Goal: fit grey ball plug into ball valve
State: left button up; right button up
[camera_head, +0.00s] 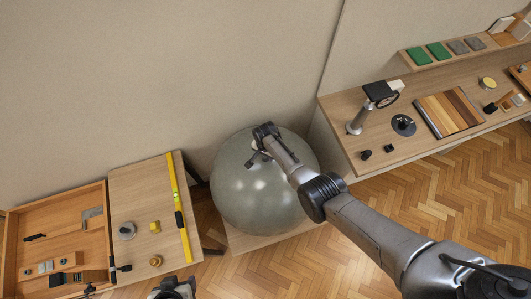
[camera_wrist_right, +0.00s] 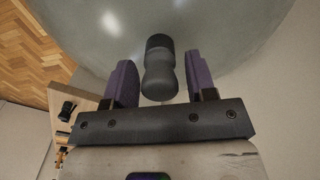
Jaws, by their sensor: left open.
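A large grey-green ball (camera_head: 250,195) stands between the two benches and fills the top of the right wrist view (camera_wrist_right: 230,30). My right gripper (camera_head: 262,140) is at the ball's upper part in the head view. In the right wrist view its two purple-padded fingers (camera_wrist_right: 160,82) stand apart. A dark grey plug (camera_wrist_right: 160,80) with a darker end lies between them, pointing at the ball, with a narrow gap on each side. I cannot tell whether its far end sits in the valve, which is hidden. My left gripper (camera_head: 174,286) is open at the bottom edge, partly cut off.
The left bench (camera_head: 140,190) carries a yellow level (camera_head: 179,207), a grey roll (camera_head: 127,231), a yellow block (camera_head: 155,227) and a wooden tray (camera_head: 66,240). The right bench (camera_head: 345,120) carries a magnifier stand (camera_head: 360,118) and wood samples (camera_head: 450,112). Parquet floor (camera_head: 400,195) is open in front.

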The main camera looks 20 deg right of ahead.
jog(key=shift+o, duration=0.5)
jog(key=shift+r, duration=0.1)
jog(key=shift+r, duration=0.3)
notch_tip(320, 180, up, 6)
jog(key=p, duration=0.3)
jog(key=shift+f, duration=0.2)
notch_tip(320, 180, up, 7)
jog(key=p, duration=0.1)
jog(key=shift+r, duration=0.2)
